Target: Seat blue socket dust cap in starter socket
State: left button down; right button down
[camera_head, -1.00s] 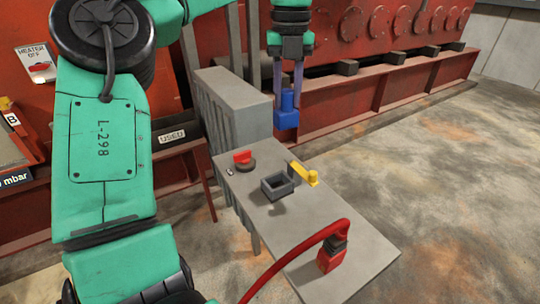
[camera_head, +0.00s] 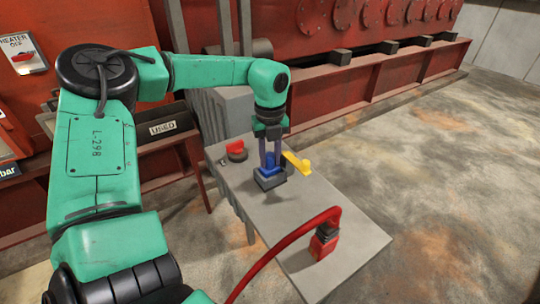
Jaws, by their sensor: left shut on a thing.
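The blue socket dust cap (camera_head: 270,168) is held between the fingers of my left gripper (camera_head: 270,160), which points straight down and is shut on it. The cap is at the dark grey square starter socket (camera_head: 271,182) on the grey table top. Its lower part is hidden by the socket's near wall, so it looks at or inside the opening; I cannot tell how deep it sits. My right gripper is not in view.
A yellow lever (camera_head: 299,162) stands just right of the socket. A red plug (camera_head: 324,240) with a thick red cable stands at the front right of the grey table (camera_head: 345,258). The red engine (camera_head: 330,30) rises behind.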

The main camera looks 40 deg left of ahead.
pick_arm(q)
jog(key=shift+f+b, duration=0.25)
jog(key=shift+b, duration=0.05)
jog(key=c, duration=0.9)
grip_release()
jog(key=shift+r, duration=0.1)
jog(key=shift+r+p, duration=0.4)
notch_tip(320, 180, up, 12)
jog(key=shift+f+b, duration=0.2)
jog(key=shift+b, duration=0.2)
jog(key=shift+d+f, duration=0.1)
